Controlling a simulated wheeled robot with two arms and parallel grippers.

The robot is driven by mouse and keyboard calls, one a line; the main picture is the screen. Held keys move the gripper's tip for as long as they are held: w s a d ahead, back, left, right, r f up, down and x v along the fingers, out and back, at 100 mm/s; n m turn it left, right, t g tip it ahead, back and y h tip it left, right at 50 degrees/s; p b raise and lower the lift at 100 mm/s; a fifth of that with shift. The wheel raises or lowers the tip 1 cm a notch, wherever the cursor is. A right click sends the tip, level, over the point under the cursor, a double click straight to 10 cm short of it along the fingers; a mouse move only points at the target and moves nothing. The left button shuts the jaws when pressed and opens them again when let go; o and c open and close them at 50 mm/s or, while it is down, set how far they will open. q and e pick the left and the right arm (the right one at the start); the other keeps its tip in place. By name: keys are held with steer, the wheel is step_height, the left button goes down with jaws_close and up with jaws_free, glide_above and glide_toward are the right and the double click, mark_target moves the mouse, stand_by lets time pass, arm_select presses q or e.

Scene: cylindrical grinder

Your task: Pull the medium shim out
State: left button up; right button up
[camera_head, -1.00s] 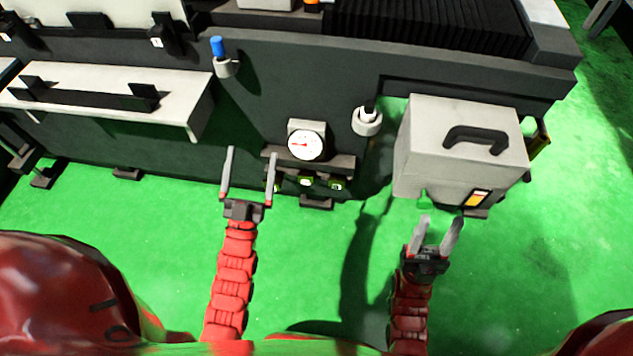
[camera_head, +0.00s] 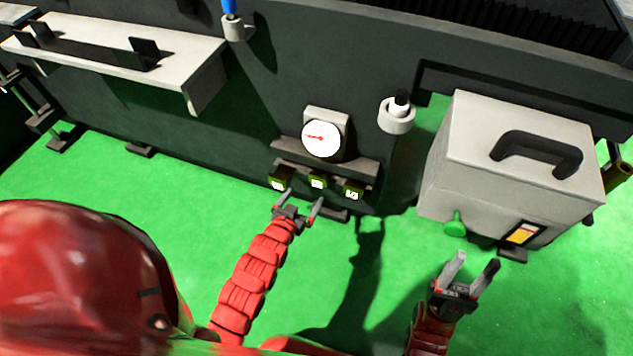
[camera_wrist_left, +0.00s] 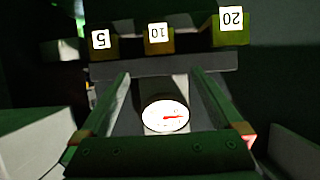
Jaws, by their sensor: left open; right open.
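Three small olive-green shims with white labels stick out in a row below the gauge. The middle one, the medium shim (camera_head: 317,181), reads 10 in the left wrist view (camera_wrist_left: 158,36), where the labels are upside down. The shim marked 5 (camera_wrist_left: 102,42) and the shim marked 20 (camera_wrist_left: 231,22) flank it. My left gripper (camera_head: 302,200) is open and empty just in front of the row. In the left wrist view its fingers (camera_wrist_left: 162,76) are spread, with the medium shim beyond the gap between them. My right gripper (camera_head: 477,261) is open and empty below the grey box.
The round dial gauge (camera_head: 321,139) is on the dark machine front above the shims. A grey box with a black handle (camera_head: 520,150) stands to the right, with a green knob (camera_head: 454,224). A light shelf (camera_head: 195,75) juts out at the left. The green floor in front is clear.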

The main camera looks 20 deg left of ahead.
mark_target(317, 177)
arm_select(q)
steer(key=b+x, duration=0.2)
steer(key=x, duration=0.8)
steer(key=shift+w+f, duration=0.1)
steer(key=shift+w, duration=0.4)
jaws_close()
steer(key=shift+s, duration=0.1)
